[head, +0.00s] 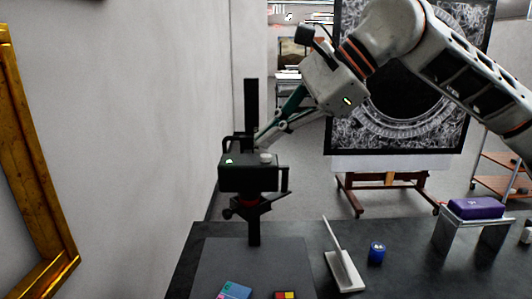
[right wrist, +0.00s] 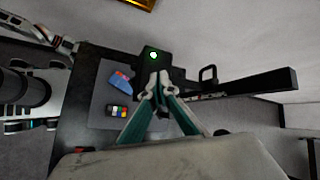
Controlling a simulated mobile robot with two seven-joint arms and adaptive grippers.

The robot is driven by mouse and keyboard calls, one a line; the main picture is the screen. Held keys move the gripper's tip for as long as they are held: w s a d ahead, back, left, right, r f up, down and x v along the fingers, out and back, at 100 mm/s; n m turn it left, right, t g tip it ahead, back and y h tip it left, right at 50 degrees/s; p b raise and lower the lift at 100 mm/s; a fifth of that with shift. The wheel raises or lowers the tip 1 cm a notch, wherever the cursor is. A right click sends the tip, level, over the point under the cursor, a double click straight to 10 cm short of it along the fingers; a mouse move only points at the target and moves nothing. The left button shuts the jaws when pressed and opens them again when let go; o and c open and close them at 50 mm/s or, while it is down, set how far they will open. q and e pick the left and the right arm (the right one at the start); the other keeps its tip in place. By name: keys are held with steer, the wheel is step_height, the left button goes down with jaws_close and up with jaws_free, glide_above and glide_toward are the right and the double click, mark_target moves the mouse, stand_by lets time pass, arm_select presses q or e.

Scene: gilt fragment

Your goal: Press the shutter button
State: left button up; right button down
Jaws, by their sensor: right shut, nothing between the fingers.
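A black camera (head: 248,178) is mounted on a dark upright stand (head: 252,100) near the wall. A green light shows on its top at the left, and a pale round button (head: 266,157) sits to the right of the light. My right gripper (head: 260,142) reaches down from the upper right, its teal fingers shut and empty. Its tips are just above or at the camera top, close to the button; contact cannot be told. In the right wrist view the fingertips (right wrist: 159,80) overlap the camera body (right wrist: 150,68) and hide the button.
The dark table (head: 205,255) holds a grey mat (head: 255,270) with small coloured items, a blue jar (head: 377,252), a pale bent stand (head: 344,270) and a purple case (head: 476,208) on a metal riser. A gilt frame (head: 30,165) hangs at left.

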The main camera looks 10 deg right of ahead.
mark_target(270, 156)
steer(key=shift+r, duration=0.1)
step_height(270, 156, up, 5)
steer(key=p, duration=0.4)
stand_by(0.4)
